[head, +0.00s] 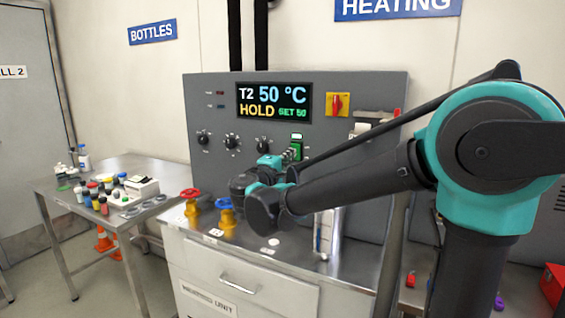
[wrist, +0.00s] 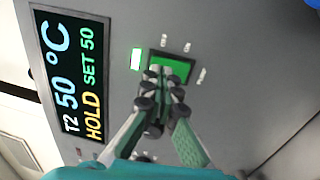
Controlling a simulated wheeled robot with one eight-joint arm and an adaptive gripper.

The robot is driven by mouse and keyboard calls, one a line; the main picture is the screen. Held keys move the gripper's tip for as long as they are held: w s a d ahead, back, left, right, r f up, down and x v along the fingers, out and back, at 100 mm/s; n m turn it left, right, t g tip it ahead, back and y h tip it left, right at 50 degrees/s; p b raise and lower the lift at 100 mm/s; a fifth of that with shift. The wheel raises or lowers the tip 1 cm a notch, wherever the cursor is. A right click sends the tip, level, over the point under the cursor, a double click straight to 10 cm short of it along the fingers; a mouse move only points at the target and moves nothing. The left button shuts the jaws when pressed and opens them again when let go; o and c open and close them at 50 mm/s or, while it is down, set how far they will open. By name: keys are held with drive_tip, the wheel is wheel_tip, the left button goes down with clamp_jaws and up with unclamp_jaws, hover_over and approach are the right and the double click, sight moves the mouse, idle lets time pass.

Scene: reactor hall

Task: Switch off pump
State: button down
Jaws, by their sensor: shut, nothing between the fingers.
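The grey control panel (head: 222,100) has a display (head: 273,102) reading T2 50 °C, HOLD, SET 50. A green switch (head: 296,150) sits below the display, and my gripper (head: 289,153) is right in front of it. In the wrist view the green switch (wrist: 172,68) lies just beyond the fingertips of my gripper (wrist: 165,72), which partly cover it. The fingers are shut and hold nothing. I cannot tell whether they touch the switch. A small lamp (wrist: 136,59) beside the switch glows white-green.
Several black knobs (head: 232,142) line the panel left of my gripper. A red rotary switch on a yellow plate (head: 338,104) is at upper right. Red (head: 190,194) and yellow-blue (head: 225,205) valves stand on the bench below. A side table (head: 60,188) holds bottles.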

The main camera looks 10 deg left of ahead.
sight(297, 148)
drive_tip(key=shift+x, duration=1.2)
drive_tip(key=shift+w+d+r, duration=0.1)
drive_tip(key=shift+w+r, duration=0.1)
drive_tip(key=shift+w, duration=0.1)
